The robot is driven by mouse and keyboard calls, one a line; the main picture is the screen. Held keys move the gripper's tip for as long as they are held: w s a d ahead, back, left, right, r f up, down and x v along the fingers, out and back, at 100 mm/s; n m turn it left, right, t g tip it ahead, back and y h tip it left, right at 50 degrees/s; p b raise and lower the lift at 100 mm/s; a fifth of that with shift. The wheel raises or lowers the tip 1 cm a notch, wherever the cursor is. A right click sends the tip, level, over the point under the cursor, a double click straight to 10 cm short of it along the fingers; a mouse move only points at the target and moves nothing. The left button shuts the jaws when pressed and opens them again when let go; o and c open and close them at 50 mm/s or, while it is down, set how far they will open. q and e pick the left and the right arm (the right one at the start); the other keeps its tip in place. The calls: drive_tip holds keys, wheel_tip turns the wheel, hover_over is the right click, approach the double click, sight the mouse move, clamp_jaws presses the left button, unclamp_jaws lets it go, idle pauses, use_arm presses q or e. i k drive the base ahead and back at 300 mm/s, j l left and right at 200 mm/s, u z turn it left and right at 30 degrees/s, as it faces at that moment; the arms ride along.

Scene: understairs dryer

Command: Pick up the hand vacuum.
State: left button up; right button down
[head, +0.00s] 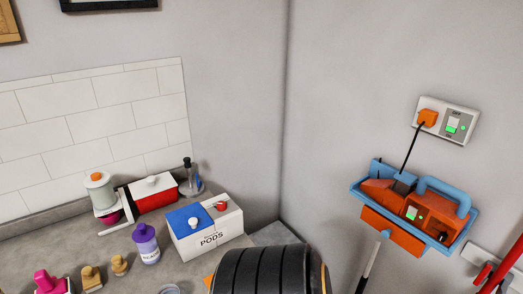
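An orange and blue device with a blue loop handle (448,197), which looks like the hand vacuum, sits in a blue-rimmed orange holder (392,231) on the right wall. A black cord runs from it up to an orange plug (428,118) in the white wall socket (456,126). Small green lights show on the device and on the socket. The device's lower part is hidden inside the holder.
A grey counter (25,255) at left holds a white pods box (222,239), a red and white box (154,194), a purple bottle (146,245) and several small items. A grey pole (369,265) stands below the holder.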

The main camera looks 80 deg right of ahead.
sight(436, 214)
drive_tip(key=k+z, duration=0.2)
drive_tip(key=z, duration=0.15)
drive_tip(key=k+l+z, duration=0.15)
drive_tip(key=z, duration=0.25)
drive_tip(key=k+l+z, duration=0.2)
drive_tip(key=z, duration=0.15)
drive_tip(key=k, duration=0.1)
